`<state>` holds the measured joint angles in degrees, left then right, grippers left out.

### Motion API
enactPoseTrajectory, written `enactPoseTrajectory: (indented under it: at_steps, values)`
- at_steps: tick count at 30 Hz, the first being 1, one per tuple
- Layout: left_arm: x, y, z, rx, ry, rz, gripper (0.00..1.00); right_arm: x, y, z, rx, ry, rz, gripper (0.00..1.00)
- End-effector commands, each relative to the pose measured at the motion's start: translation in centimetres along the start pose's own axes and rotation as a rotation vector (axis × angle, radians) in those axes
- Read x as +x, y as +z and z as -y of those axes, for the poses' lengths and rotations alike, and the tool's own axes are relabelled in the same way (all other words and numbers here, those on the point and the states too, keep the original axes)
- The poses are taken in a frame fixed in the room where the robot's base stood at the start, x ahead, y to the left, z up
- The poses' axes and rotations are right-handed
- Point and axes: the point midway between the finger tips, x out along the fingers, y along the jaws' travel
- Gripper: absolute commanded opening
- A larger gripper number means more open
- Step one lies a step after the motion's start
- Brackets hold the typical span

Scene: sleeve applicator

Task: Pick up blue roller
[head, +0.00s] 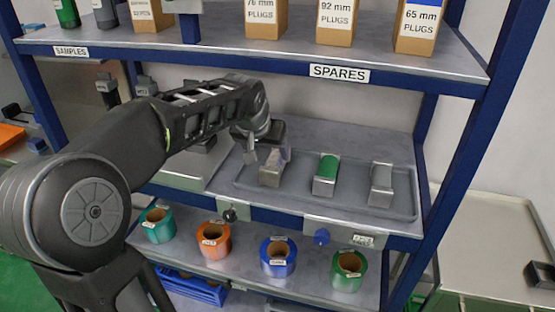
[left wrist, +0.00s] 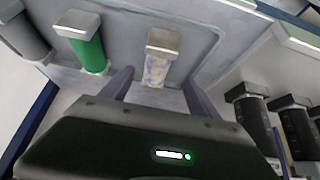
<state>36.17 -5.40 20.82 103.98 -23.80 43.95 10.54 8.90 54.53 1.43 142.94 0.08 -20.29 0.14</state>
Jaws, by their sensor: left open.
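A grey tray (head: 340,204) on the middle shelf holds three rollers with metal end blocks. The left roller (head: 270,170) has a pale, patterned cream and bluish surface; it also shows in the left wrist view (left wrist: 156,70). The middle roller (head: 328,168) is green, also in the left wrist view (left wrist: 90,54). The right one (head: 380,182) is grey. No roller in the tray looks plainly blue. My left gripper (head: 268,152) is at the left roller, open, its fingers on either side of it in the left wrist view (left wrist: 157,82). Contact cannot be told. My right gripper is not in view.
Tape rolls stand on the lower shelf: teal (head: 157,224), orange (head: 213,238), blue (head: 278,256) and green (head: 347,270). The upper shelf edge (head: 420,77) overhangs behind my arm. Dark cylinders (left wrist: 250,108) stand right of the tray in the left wrist view.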

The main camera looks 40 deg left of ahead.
Motion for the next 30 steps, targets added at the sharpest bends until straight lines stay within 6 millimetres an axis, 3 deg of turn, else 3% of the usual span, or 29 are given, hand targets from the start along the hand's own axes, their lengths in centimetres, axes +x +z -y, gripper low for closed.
enactPoseTrajectory:
  at_steps: [5, 12, 23, 30]
  values:
    - [0.3, 0.0, 0.0, 0.000, 0.001, 0.001, 0.71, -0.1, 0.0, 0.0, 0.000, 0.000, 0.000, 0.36]
    - [2.5, 0.0, -0.1, 0.001, 0.001, 0.001, 0.71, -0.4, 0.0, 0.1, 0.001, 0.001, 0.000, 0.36]
    - [2.9, -0.1, -0.1, 0.000, 0.001, 0.001, 0.71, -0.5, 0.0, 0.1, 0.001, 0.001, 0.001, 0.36]
    - [5.9, -0.3, -0.6, 0.001, 0.003, 0.005, 0.71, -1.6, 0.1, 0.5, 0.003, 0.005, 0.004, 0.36]
